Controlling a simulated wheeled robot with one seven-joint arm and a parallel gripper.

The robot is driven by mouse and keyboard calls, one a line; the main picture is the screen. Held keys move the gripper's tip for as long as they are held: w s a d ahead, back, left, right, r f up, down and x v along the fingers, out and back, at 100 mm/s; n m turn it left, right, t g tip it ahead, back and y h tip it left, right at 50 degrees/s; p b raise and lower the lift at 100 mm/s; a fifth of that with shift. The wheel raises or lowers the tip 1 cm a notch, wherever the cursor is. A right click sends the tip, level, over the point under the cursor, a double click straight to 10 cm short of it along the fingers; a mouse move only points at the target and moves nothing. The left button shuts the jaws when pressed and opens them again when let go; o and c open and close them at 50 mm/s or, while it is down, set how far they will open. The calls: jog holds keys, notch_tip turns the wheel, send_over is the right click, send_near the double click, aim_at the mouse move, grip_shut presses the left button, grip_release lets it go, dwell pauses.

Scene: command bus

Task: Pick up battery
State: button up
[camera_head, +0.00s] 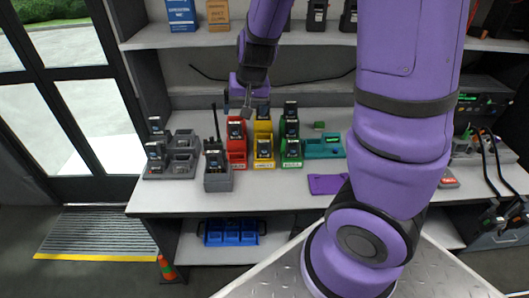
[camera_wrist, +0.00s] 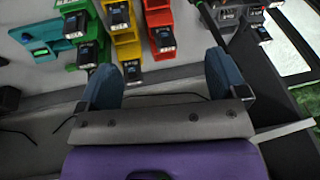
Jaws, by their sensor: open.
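Several black batteries with pale labels stand in coloured stepped holders on the white counter. One battery (camera_head: 236,130) is in the red holder (camera_head: 237,161), others are in the yellow holder (camera_head: 263,165) and the green holder (camera_head: 291,163). More batteries (camera_head: 154,150) sit in a grey holder (camera_head: 183,156) at the left. My gripper (camera_head: 247,103) is above the back of the red and yellow holders. In the wrist view my gripper (camera_wrist: 166,78) is open and empty. A battery (camera_wrist: 132,70) of the yellow column and a battery (camera_wrist: 163,38) of the red one show beyond the fingers.
A teal holder (camera_head: 326,149) stands right of the green one. A grey charger (camera_head: 218,183) with an antenna radio stands front left. A purple tray (camera_head: 327,184) lies near the counter's front edge. Upper shelf (camera_head: 210,38) hangs over the back. A blue bin (camera_head: 231,239) is below.

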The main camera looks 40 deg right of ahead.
aim_at(263, 145)
jog(key=w+d+f+h, duration=0.1)
jog(key=d+f, duration=0.2)
jog(key=f, duration=0.2)
jog(key=w+d+f+m+h, duration=0.1)
jog(key=d+f+h, duration=0.1)
jog(key=f, duration=0.4)
jog(key=w+d+f+m+g+h, duration=0.1)
jog(key=w+d+f, duration=0.1)
jog(key=f, duration=0.4)
jog(key=shift+d, duration=0.8)
jog(key=shift+a+x, duration=0.15)
jog(key=shift+x, duration=1.45)
jog(key=shift+a+x, duration=0.2)
jog(key=shift+x, duration=1.45)
jog(key=shift+s+f, duration=0.15)
jog(key=c, duration=1.1)
